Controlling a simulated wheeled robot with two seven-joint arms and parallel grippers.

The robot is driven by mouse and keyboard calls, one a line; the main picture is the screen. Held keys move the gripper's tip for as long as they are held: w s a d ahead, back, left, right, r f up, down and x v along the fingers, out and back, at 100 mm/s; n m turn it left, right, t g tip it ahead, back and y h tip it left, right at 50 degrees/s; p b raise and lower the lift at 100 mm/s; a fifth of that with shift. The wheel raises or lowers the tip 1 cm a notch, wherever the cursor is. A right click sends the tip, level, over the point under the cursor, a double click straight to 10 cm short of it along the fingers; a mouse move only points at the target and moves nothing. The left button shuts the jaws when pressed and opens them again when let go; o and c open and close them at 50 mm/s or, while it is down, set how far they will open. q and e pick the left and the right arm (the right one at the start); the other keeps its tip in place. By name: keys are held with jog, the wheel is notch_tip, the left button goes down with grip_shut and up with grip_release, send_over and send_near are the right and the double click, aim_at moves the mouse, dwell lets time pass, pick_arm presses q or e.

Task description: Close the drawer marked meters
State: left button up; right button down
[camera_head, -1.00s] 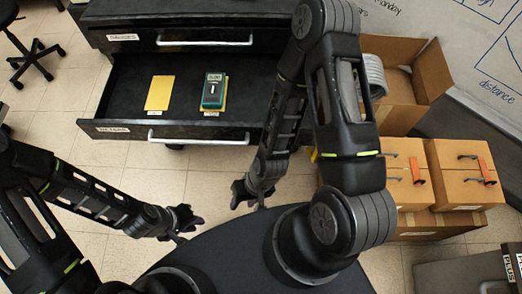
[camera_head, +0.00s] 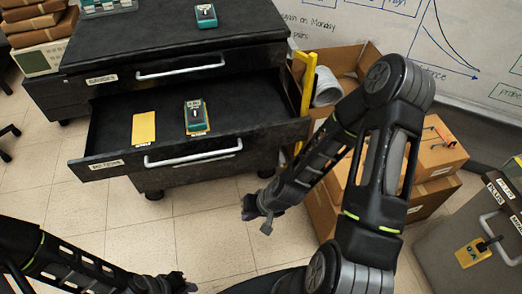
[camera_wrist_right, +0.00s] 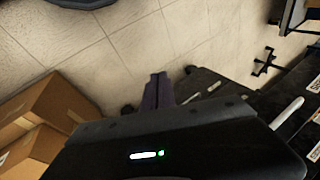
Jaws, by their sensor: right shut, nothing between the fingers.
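The drawer marked meters (camera_head: 88,168) is pulled open from the dark cabinet, with a pale handle (camera_head: 193,154) on its front. Inside lie a yellow card (camera_head: 144,129) and a green meter (camera_head: 194,115) resting on another yellow card. My right gripper (camera_head: 254,216) is shut and empty, in front of the cabinet and below the drawer's right end in the picture, apart from the handle. Its dark fingers show in the right wrist view (camera_wrist_right: 158,91). My left gripper (camera_head: 178,283) is at the bottom edge, partly cut off; its jaws are unclear.
A shut upper drawer (camera_head: 125,77) sits above. Another green meter (camera_head: 206,15) stands on the cabinet top (camera_head: 150,35). Cardboard boxes (camera_head: 440,155) and a yellow upright (camera_head: 307,85) stand to the right. A grey case (camera_head: 450,240) is at far right. Tiled floor (camera_head: 150,220) is clear before the drawer.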

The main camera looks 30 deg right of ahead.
jog(key=w+d+r+n+t+h+b, duration=0.1)
jog(key=w+d+r, duration=0.2)
jog(key=d, duration=0.4)
jog(key=w+d+r+n+t+h+b, duration=0.1)
jog(key=w+d+r+n, duration=0.2)
jog(key=d, duration=0.4)
notch_tip(320, 180, up, 10)
jog(key=w+n+t+y+b, duration=0.1)
jog(key=w+n, duration=0.1)
jog(key=n, duration=1.2)
jog(key=shift+d+n, duration=0.3)
jog(key=shift+d, duration=0.05)
jog(key=shift+f, duration=0.15)
